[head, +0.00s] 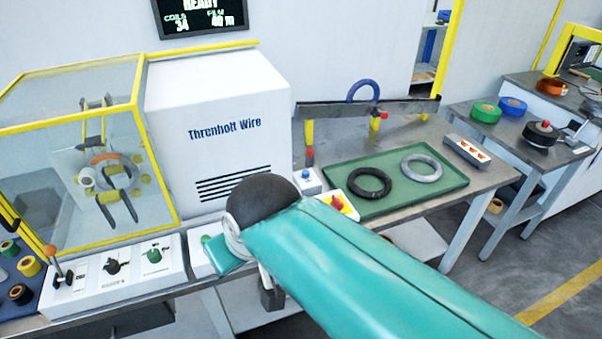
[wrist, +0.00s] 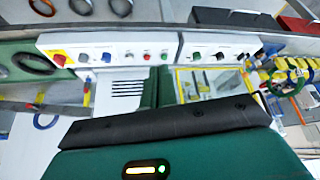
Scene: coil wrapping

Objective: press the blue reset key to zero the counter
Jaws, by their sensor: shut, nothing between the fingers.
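What looks like the same blue key (wrist: 83,58) shows near the left end of the control row in the wrist view. The counter display (head: 201,18) reads READY, coils 34, film 40 m. My gripper (wrist: 165,122) fills the lower wrist view as a dark bar on a green body; it is shut and empty, apart from the key. Its fingertips are not clearly seen, and my teal arm hides part of the panel in the head view.
The red stop button (head: 338,203) is close to the blue key. Black and green knobs (head: 154,256) and a lever (head: 52,252) line the panel. A green tray (head: 440,187) holds a black and a grey coil. The yellow-framed guard (head: 138,85) stands at left.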

